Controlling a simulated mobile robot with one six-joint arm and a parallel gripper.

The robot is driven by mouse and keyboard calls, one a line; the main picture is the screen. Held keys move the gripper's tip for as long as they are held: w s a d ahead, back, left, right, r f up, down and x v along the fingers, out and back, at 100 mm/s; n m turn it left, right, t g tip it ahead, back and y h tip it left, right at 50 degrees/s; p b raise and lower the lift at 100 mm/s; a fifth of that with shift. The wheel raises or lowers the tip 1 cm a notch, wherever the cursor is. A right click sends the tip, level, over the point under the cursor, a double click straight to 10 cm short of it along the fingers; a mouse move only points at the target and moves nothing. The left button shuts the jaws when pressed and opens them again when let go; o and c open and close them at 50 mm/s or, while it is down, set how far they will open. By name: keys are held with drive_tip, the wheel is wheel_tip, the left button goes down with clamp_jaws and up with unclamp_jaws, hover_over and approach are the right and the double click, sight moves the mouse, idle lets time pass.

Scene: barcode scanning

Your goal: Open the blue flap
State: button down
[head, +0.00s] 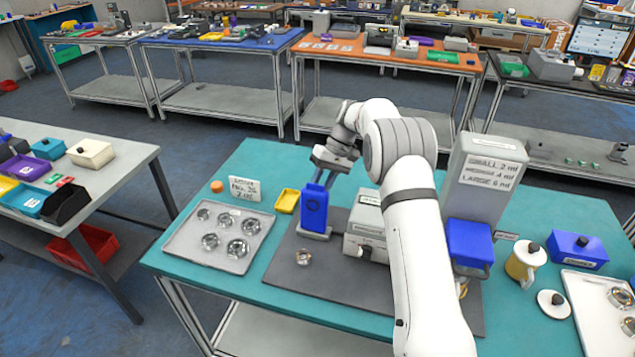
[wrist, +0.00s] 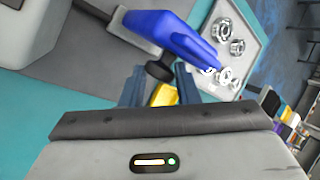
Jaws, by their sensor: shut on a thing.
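The blue flap (head: 314,208) stands upright on a small grey base on the dark mat, left of a grey machine (head: 366,225). In the wrist view the flap (wrist: 175,28) has a black knob (wrist: 158,71) near it, at my fingertips. My gripper (head: 322,178) is at the flap's upper back side. In the wrist view my gripper (wrist: 160,76) has its two fingers either side of the knob and is shut on it. The far side of the flap and the knob are hidden in the head view.
A metal tray (head: 186,240) of several round parts lies left, and a yellow bin (head: 287,201) stands beside the flap. A ring-shaped part (head: 303,257) lies on the mat (head: 325,281). Another blue part (head: 470,243) is on the grey dispenser (head: 490,170) at right.

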drive_tip(key=shift+d+f+g, duration=0.25)
drive_tip(key=shift+f+g, duration=0.05)
drive_tip(key=shift+f, duration=0.35)
drive_tip(key=shift+s, duration=0.1)
drive_tip(key=c, duration=1.1)
unclamp_jaws()
drive_tip(key=shift+r, duration=0.1)
drive_tip(key=shift+o, duration=0.2)
drive_tip(key=shift+r, duration=0.15)
drive_tip(key=b+v, duration=0.1)
drive_tip(key=v, duration=0.7)
drive_tip(key=shift+d, duration=0.15)
